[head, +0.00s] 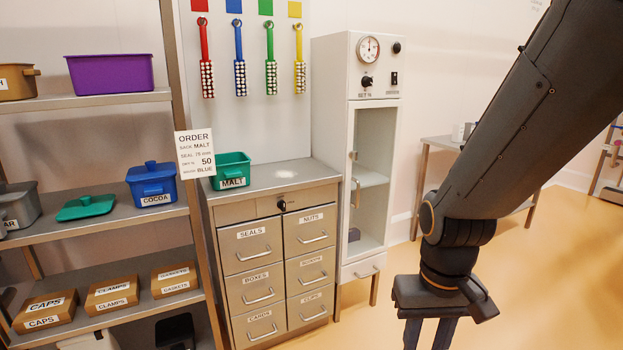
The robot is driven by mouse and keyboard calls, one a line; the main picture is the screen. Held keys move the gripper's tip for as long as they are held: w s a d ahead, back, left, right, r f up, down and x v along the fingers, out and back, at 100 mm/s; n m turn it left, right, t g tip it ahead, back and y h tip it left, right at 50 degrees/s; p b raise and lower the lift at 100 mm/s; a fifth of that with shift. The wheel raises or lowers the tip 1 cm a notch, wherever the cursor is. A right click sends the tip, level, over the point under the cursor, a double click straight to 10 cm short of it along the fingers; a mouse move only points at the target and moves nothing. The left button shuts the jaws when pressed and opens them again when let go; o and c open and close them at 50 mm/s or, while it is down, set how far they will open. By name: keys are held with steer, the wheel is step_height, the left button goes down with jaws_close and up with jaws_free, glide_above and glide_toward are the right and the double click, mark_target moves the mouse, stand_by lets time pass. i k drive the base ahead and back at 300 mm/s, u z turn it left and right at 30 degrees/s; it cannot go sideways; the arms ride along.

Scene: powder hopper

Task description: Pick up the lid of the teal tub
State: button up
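The teal tub (231,170), labelled MALT, stands without its lid on the metal top of the drawer cabinet. A teal-green lid (86,207) with a raised knob lies on the middle shelf of the rack at left, beside a blue lidded tub. My gripper (429,340) points down at the lower right, far from both lid and tub. Its two fingers are apart with nothing seen between them. The fingertips are cut off by the bottom edge.
The blue COCOA tub (152,185) stands right of the lid, a grey tub (18,208) left of it. A rack post (178,90) and order card (195,153) stand between shelf and counter. A glass-door cabinet (368,170) stands right of the drawers (283,255).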

mark_target(88, 205)
steer(key=u, duration=0.7)
steer(key=k, duration=0.35)
steer(key=u, duration=1.2)
steer(key=i, duration=0.8)
steer(key=u, duration=0.45)
